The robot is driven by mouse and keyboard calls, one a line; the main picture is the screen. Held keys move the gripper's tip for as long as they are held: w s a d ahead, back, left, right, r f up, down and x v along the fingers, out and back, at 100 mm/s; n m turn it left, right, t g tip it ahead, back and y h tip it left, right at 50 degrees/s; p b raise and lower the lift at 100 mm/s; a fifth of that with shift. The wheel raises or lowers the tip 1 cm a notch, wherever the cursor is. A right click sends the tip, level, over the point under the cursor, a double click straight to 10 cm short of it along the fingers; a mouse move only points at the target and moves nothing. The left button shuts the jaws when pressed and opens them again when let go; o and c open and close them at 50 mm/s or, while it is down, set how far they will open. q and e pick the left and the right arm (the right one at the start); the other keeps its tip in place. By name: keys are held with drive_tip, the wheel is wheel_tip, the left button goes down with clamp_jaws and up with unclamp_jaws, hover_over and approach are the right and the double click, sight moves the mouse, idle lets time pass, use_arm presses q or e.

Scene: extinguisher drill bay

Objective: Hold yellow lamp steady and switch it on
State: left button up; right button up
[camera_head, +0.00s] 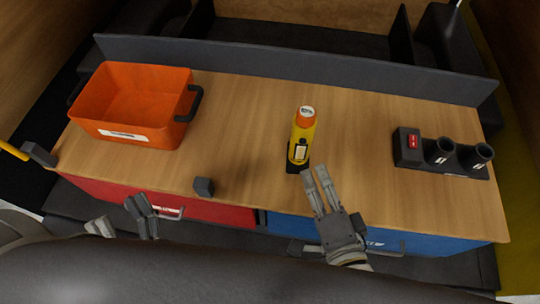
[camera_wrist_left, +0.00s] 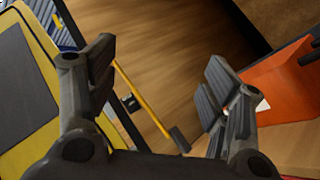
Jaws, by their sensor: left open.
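The yellow lamp (camera_head: 302,138) has an orange top with a pale cap and a dark-framed pale panel on its front. It stands on the wooden worktop, on a small dark base near the front edge. My right gripper (camera_head: 315,171) is just in front and to the right of the lamp's foot, its two fingers pointing towards it. The fingers lie close together, and I cannot tell whether they are open or touch the lamp. My left gripper (camera_head: 122,214) is open and empty in front of the red drawer; its spread fingers show in the left wrist view (camera_wrist_left: 155,80).
An orange bin (camera_head: 95,125) with dark handles stands at the worktop's left. A small dark block (camera_head: 203,187) lies near the front edge. A black holder (camera_head: 445,155) with two cups and a red switch is at right. The wood around the lamp is clear.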

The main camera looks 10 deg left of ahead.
sight(293, 148)
use_arm(q)
drive_tip(key=w+d+r+m+g+h, duration=0.1)
drive_tip(key=w+d+r+m+h, duration=0.1)
drive_tip(key=w+d+m+h, duration=0.55)
drive_tip(key=w+d+r+m+h, duration=0.2)
drive_tip(key=w+d+m+h, duration=0.2)
drive_tip(key=d+m+h, duration=0.65)
drive_tip(key=w+d+r+m+g+h, duration=0.15)
drive_tip(key=w+d+m+h, duration=0.45)
drive_tip(key=m+h, duration=0.6)
drive_tip(key=w+f+m+g+y, duration=0.3)
drive_tip(key=f+m+g+y, duration=0.3)
drive_tip(key=f+m, duration=0.6)
drive_tip(key=shift+n+g+h, duration=0.25)
drive_tip(key=shift+n+h, duration=0.35)
drive_tip(key=x, duration=0.7)
drive_tip(key=f+x, duration=0.1)
drive_tip(key=x, duration=0.2)
drive_tip(key=shift+f, duration=0.15)
drive_tip(key=shift+c, duration=0.5)
